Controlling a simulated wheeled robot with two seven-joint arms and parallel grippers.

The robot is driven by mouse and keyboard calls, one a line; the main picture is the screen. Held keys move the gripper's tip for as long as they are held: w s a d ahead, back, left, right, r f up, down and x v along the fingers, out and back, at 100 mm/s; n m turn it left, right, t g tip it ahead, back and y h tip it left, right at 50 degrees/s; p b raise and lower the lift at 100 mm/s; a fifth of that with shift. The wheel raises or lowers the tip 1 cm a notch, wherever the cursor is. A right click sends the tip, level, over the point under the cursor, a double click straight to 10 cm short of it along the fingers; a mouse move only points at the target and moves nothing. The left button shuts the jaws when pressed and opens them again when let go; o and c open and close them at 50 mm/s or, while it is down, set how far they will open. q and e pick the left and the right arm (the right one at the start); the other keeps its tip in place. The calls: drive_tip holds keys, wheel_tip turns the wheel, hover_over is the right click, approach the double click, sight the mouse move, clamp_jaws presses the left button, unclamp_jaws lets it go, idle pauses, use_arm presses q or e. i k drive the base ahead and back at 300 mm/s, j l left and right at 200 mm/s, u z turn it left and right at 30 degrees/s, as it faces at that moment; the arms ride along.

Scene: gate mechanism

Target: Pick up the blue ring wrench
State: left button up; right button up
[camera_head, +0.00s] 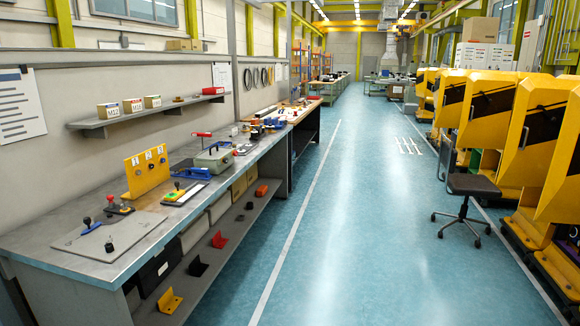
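I cannot pick out a blue ring wrench with certainty. A blue piece (193,173) lies on the long grey workbench (75,262), right of the yellow numbered panel (148,172). Smaller blue items (274,123) lie farther along the bench. All are too small to tell whether one is a ring wrench. Neither gripper is in view.
A green-grey case (215,158) stands on the bench. Red, black and yellow brackets (170,300) sit on the lower shelf. Labelled boxes (108,110) stand on the wall shelf. A chair (472,187) and yellow machines (530,135) are on the right. The aisle floor (345,230) is clear.

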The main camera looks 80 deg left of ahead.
sight(196, 169)
drive_tip(key=u, duration=3.4)
drive_tip(key=i+u, duration=0.15)
drive_tip(key=u, duration=0.35)
drive_tip(key=i+l+u, duration=0.35)
drive_tip(key=l, duration=0.25)
drive_tip(key=i+l+u, duration=0.15)
drive_tip(key=i+l, duration=0.15)
drive_tip(key=i+l+u, duration=0.15)
drive_tip(key=l, duration=0.25)
